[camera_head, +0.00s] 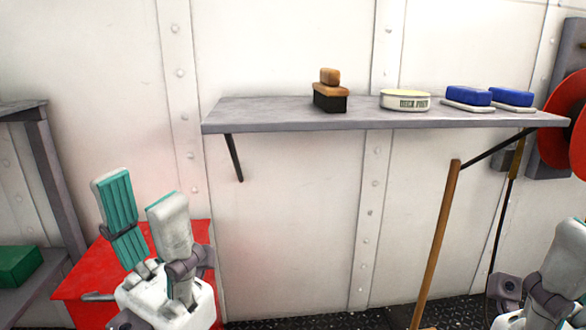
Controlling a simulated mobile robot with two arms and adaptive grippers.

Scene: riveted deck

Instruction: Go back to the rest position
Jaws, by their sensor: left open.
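My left gripper (139,188) is at the lower left, pointing up, with its two teal-padded fingers spread apart and nothing between them. It is in front of a red box and below the left end of the wall shelf. My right gripper (562,255) is at the lower right and is cut off by the picture's edge. Only part of it shows, so its opening is hidden. Neither gripper touches the shelf or the things on it.
A grey shelf (300,119) on the riveted wall bears a brush (330,97), a round tin (405,100) and two blue-topped blocks (468,96). A wooden pole (440,240) leans below. A red box (75,285) stands behind my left gripper; a red reel (562,120) hangs right.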

